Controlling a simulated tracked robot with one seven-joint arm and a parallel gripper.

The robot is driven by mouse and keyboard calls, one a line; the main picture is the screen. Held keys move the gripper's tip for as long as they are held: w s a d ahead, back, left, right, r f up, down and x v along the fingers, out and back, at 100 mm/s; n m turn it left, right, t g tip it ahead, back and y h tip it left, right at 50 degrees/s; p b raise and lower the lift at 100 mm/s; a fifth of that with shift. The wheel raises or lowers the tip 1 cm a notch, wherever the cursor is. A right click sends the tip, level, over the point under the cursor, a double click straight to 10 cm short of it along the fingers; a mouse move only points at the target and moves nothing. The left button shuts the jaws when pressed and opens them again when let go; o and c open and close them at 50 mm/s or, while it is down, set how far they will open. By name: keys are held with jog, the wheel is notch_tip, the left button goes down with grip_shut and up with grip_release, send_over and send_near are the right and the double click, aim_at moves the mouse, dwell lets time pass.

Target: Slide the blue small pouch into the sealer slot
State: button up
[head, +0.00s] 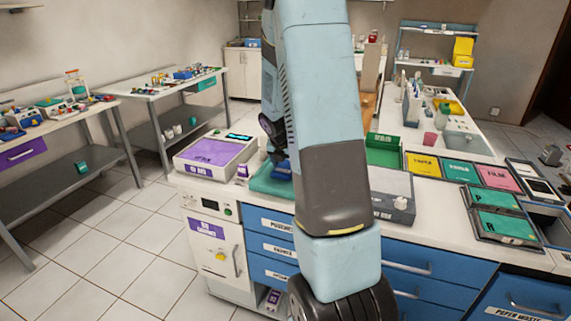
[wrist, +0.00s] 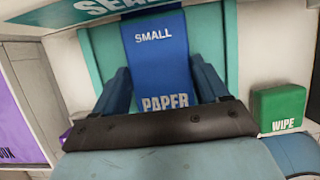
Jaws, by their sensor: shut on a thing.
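The blue small pouch (wrist: 158,62) lies flat in the wrist view, with "SMALL" and "PAPER" printed on it. My gripper (wrist: 162,82) is shut on it, with one dark blue finger at each side edge. The pouch's far end reaches the front of the sealer (wrist: 92,9), a white unit with a teal "SEAL" label cut off by the frame. The slot itself is not clear, and I cannot tell if the pouch end is inside it. A teal surface (wrist: 100,47) lies under the pouch.
A green WIPE box (wrist: 280,108) stands close on the right in the wrist view. A purple-topped box (head: 212,152) stands left of my arm, and a grey box (head: 394,196) stands right of it. Coloured trays (head: 497,177) cover the counter's right side.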

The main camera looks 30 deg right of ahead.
jog(key=o, duration=1.1)
jog(key=shift+r, duration=0.1)
